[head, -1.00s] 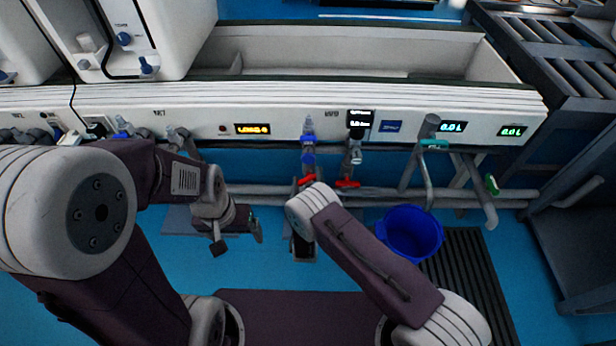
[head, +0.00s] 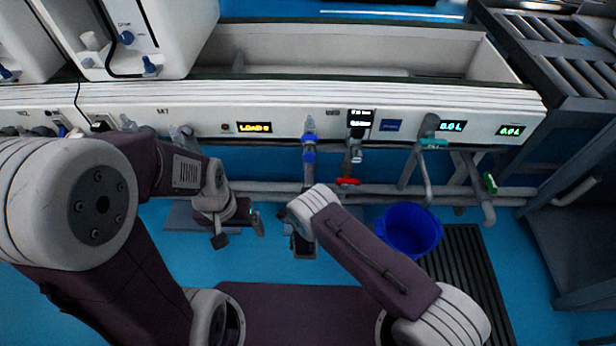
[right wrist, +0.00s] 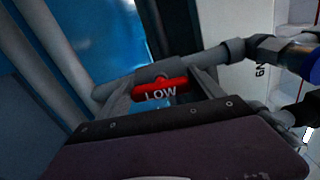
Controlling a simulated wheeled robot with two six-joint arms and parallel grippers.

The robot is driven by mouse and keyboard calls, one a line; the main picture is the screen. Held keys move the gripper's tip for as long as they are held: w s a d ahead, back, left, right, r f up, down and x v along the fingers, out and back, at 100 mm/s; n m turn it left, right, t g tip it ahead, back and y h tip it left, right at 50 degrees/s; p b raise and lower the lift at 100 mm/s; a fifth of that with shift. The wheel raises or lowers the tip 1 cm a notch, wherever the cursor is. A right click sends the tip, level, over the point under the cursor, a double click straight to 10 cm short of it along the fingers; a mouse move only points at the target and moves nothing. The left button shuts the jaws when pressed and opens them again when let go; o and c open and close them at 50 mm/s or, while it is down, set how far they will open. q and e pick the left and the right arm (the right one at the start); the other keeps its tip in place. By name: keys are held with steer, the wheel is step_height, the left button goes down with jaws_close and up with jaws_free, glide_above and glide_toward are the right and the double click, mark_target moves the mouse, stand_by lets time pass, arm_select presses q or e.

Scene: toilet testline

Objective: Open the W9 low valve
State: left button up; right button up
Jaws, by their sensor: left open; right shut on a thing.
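The red valve handle marked LOW (right wrist: 160,90) sits between the fingers of my right gripper (right wrist: 162,94) in the right wrist view, and the gripper is shut on it. In the head view this handle is hidden around my right wrist, below the grey-blue pipe (head: 309,157). A second red handle (head: 347,181) shows on the pipe to the right. My left gripper (head: 239,236) is open and empty, left of my right wrist and below the long grey pipe. No W9 label is readable.
A blue bucket (head: 410,231) stands on the floor at the right, beside a dark slatted mat (head: 462,270). A long white trough (head: 360,50) with lit displays runs across the back. A grey pipe (head: 265,186) runs beneath it. Blue floor is free at the left.

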steer(key=shift+f+n, duration=0.1)
steer(key=shift+n, duration=0.6)
steer(key=shift+s, duration=0.1)
steer(key=o, duration=1.4)
steer(key=shift+c, duration=0.2)
steer(key=shift+s+p, duration=0.15)
steer(key=shift+p, duration=0.15)
steer(key=s+p, duration=0.4)
steer(key=s, duration=0.4)
steer(key=shift+s, duration=0.35)
